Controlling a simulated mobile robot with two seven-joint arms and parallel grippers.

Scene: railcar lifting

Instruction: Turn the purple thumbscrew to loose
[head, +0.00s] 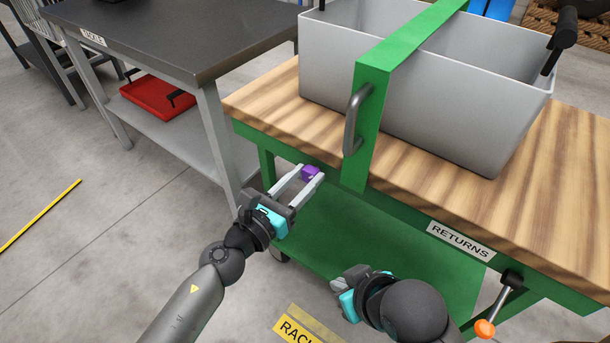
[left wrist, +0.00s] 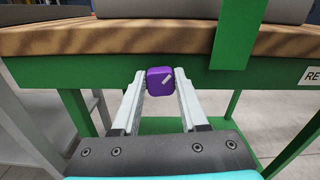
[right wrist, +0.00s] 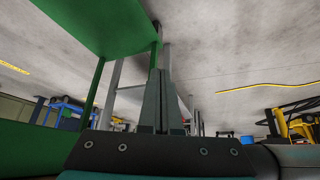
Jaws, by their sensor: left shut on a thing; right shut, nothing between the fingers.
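The purple thumbscrew (head: 310,173) is a small block on the front edge of the green cart, below the wooden top. My left gripper (head: 309,177) is shut on it, one finger on each side. In the left wrist view the thumbscrew (left wrist: 160,80) sits between the fingertips (left wrist: 160,84), and a short pale mark on its face runs diagonally. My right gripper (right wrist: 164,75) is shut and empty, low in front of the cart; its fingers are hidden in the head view.
The green cart's wooden top (head: 268,101) carries a grey divided bin (head: 440,105) under a green strap with a dark handle (head: 354,120). A RETURNS label (head: 460,239) and an orange-knobbed lever (head: 485,328) are at the cart's front right. A dark table (head: 180,30) stands left.

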